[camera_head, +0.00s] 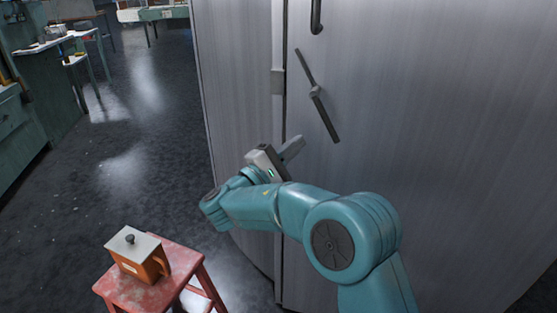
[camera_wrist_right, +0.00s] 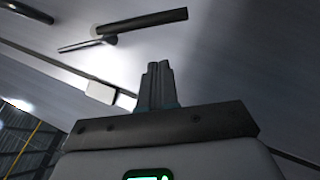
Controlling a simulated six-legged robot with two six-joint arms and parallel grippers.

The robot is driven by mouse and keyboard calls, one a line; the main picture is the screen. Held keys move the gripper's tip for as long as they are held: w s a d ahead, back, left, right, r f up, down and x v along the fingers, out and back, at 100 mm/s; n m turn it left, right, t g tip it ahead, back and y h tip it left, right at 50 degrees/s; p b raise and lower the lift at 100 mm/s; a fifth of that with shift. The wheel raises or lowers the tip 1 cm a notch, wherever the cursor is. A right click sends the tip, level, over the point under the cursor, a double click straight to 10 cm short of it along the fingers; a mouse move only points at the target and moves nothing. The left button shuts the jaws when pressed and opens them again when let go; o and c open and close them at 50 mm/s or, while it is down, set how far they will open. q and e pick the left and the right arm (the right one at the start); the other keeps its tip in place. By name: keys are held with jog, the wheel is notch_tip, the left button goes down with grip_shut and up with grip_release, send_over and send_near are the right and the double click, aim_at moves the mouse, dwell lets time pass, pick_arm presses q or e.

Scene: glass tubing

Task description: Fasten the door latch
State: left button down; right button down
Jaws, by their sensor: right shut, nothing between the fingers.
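The door latch is a dark bar (camera_head: 327,117) on a round pivot on the grey metal door (camera_head: 430,110). It is tilted, its upper end leaning left and its thicker lower end down to the right. A small grey catch block (camera_head: 277,82) sits left of the door seam, apart from the bar. In the right wrist view the bar (camera_wrist_right: 150,21) and the catch block (camera_wrist_right: 101,92) both show beyond the fingers. My right gripper (camera_head: 293,148) is shut and empty, below the catch and left of the bar's lower end, touching neither. My left gripper is out of view.
A dark door handle (camera_head: 316,16) is above the latch. A red stool (camera_head: 178,262) at lower left bears an orange lidded container (camera_head: 140,260). Workbenches (camera_head: 25,110) stand at far left. The dark floor (camera_head: 130,150) between is open.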

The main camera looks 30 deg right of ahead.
aim_at(325, 112)
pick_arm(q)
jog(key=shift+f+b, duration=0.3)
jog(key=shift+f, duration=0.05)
pick_arm(e)
jog(key=shift+s+d+r, duration=0.25)
jog(key=shift+d+r, duration=0.15)
jog(key=shift+d, duration=0.3)
jog(key=shift+s+d+r, duration=0.25)
jog(key=shift+d+r, duration=0.1)
jog(key=shift+d, duration=0.35)
jog(key=shift+s+d+r, duration=0.25)
jog(key=shift+d+r, duration=0.15)
jog(key=shift+d, duration=0.3)
